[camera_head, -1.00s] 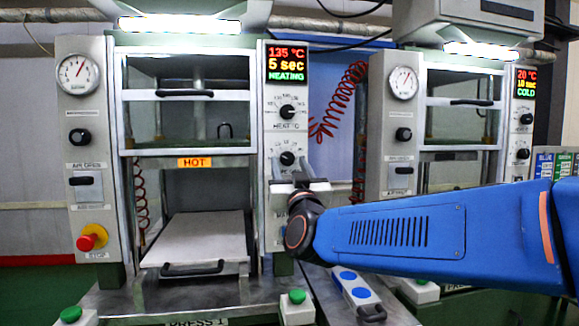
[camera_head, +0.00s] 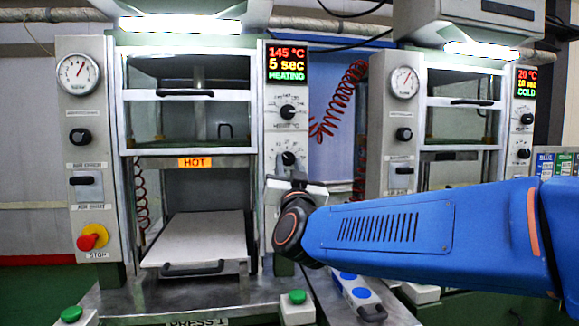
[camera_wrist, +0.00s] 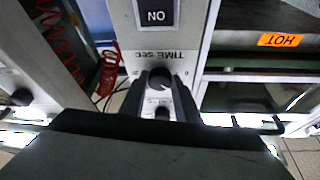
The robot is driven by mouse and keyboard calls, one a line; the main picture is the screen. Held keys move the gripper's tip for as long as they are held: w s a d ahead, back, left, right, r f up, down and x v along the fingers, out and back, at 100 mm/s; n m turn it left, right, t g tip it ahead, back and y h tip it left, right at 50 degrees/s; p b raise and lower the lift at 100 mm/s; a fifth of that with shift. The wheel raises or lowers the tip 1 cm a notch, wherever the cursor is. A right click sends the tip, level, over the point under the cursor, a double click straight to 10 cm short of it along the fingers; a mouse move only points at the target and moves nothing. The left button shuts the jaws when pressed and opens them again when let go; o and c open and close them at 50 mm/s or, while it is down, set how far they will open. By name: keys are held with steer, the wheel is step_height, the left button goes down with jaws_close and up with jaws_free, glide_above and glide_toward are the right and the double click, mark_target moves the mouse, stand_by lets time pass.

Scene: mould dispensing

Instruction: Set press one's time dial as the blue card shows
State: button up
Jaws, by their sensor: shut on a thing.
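Press one's time dial (camera_head: 288,158) is the lower black knob on the panel right of the press opening. My gripper (camera_wrist: 161,88) is shut on this dial, one finger on each side. In the head view, my wrist hides part of the panel below it. Press one's display (camera_head: 287,64) reads 145 °C, 5 sec, HEATING. The blue card (camera_head: 545,165) stands at the right edge; its writing is too small to read.
The heat dial (camera_head: 287,112) sits just above the time dial. An orange HOT sign (camera_head: 195,162) marks the press opening at left. A red stop button (camera_head: 91,237) is on the left column. Press two (camera_head: 404,125) stands to the right, beside a coiled red hose (camera_head: 345,92).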

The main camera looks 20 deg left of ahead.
steer(key=shift+s+a+m+t+h, duration=0.15)
steer(key=shift+m+h, duration=0.5)
steer(key=shift+m, duration=0.65)
steer(key=shift+m+t+h, duration=0.15)
steer(key=shift+m+h, duration=0.5)
steer(key=shift+m, duration=0.65)
steer(key=shift+r, duration=0.1)
steer(key=o, duration=1)
steer(key=shift+o, duration=0.2)
steer(key=v, duration=1.7)
steer(key=shift+s, duration=0.2)
